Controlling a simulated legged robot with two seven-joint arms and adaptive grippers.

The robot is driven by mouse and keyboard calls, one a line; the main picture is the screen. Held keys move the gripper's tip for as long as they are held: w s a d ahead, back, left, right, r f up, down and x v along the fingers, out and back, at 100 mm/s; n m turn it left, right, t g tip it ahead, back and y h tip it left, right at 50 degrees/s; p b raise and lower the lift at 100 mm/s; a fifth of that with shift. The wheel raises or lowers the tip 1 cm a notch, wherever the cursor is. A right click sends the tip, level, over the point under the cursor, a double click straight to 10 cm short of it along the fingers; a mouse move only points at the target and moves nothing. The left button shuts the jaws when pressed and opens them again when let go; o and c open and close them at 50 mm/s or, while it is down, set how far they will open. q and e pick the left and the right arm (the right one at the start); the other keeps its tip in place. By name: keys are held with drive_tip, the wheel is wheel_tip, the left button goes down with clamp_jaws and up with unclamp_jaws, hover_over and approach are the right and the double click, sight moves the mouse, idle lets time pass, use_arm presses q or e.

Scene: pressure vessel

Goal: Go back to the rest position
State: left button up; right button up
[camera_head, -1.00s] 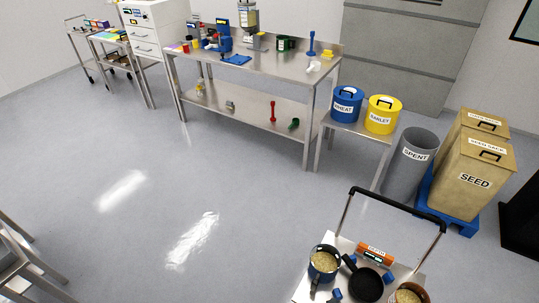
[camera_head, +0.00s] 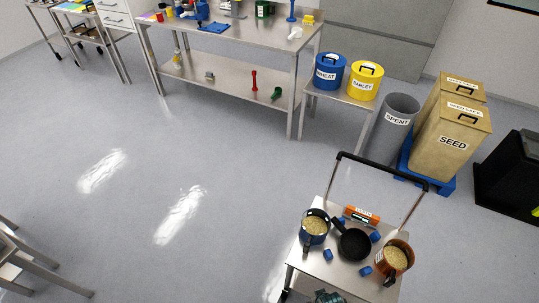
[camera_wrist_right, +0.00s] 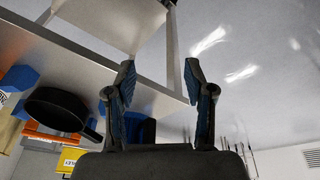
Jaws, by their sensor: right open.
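My right gripper (camera_wrist_right: 160,82) is open in the right wrist view, with nothing between its two fingers. A dark, teal-tinted shape (camera_head: 327,296) at the bottom edge of the head view may be part of it. It is beside the metal cart (camera_head: 347,279), whose edge and black pan (camera_wrist_right: 57,108) show at the left of the wrist view. My left gripper is not in view.
On the cart stand a blue mug (camera_head: 315,227) and a copper mug (camera_head: 395,258), both with grain, the pan and several blue blocks. A workbench (camera_head: 225,80), bins and SEED boxes (camera_head: 453,140) stand behind. Open floor lies left.

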drive_tip(key=s+d+f+g, duration=0.1)
drive_tip(key=s+f, duration=0.3)
drive_tip(key=f, duration=0.5)
drive_tip(key=s+d+f, duration=0.1)
drive_tip(key=s+f, duration=0.3)
drive_tip(key=f, duration=0.6)
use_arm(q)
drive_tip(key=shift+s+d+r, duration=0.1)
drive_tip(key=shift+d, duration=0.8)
use_arm(e)
drive_tip(key=s+d+f, duration=0.2)
drive_tip(key=s+f, duration=0.7)
drive_tip(key=s, duration=0.3)
drive_tip(key=shift+s+d+g, duration=0.3)
drive_tip(key=shift+s+g, duration=0.1)
